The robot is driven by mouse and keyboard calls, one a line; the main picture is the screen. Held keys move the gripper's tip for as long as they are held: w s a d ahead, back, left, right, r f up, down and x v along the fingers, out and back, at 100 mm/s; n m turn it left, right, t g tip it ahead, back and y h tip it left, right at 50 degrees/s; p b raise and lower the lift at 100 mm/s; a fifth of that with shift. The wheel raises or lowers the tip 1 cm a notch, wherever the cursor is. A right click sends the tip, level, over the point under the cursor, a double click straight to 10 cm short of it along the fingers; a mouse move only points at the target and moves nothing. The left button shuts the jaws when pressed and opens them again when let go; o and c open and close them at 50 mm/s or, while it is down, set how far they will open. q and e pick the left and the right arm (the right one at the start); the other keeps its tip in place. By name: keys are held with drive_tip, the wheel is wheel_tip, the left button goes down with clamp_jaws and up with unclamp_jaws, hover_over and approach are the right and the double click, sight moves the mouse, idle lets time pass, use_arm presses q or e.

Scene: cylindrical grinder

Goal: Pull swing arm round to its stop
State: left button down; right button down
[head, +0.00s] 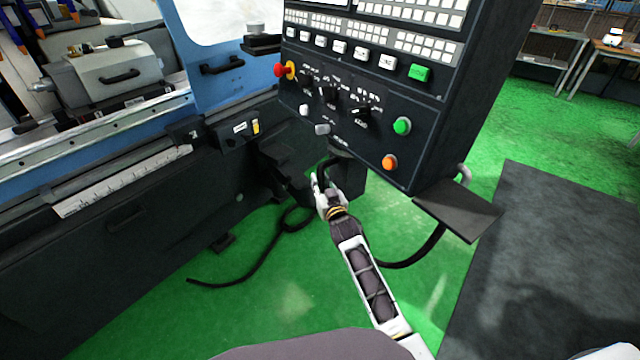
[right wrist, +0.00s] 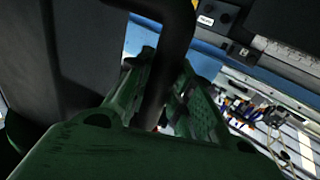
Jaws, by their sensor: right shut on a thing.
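The control panel (head: 330,120) hangs at the upper middle of the head view, its keys and knobs facing me. A black bent bar (head: 325,172) shows below its lower edge; in the right wrist view a thick dark tube (right wrist: 172,45) runs down between the fingers. My right gripper (head: 322,188) is shut on this bar under the panel. In the right wrist view the fingers (right wrist: 160,95) lie on either side of the tube. I cannot see where the bar joins the swing arm. My left gripper is out of view.
The blue and dark grinder body (head: 110,215) fills the left side. A black cable (head: 255,265) lies on the green floor. A small dark shelf (head: 458,210) juts out at the panel's lower right corner. A dark mat (head: 560,260) and benches (head: 610,55) are at the right.

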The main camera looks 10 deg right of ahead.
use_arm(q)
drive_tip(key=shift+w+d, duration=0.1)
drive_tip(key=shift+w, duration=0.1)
use_arm(e)
drive_tip(key=shift+d+r, duration=0.1)
drive_tip(key=shift+r, duration=0.15)
drive_tip(key=c, duration=1.5)
unclamp_jaws()
drive_tip(key=shift+w, duration=0.1)
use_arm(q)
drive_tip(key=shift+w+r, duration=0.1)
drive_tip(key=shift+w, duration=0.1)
use_arm(e)
drive_tip(key=shift+o, duration=1.2)
drive_tip(key=shift+f, duration=0.2)
drive_tip(key=shift+s+d+f, duration=0.1)
drive_tip(key=shift+s, duration=0.55)
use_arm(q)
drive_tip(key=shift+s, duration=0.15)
use_arm(e)
drive_tip(key=s+d, duration=0.1)
drive_tip(key=s, duration=0.9)
drive_tip(key=shift+s+d, duration=0.2)
drive_tip(key=shift+s, duration=0.15)
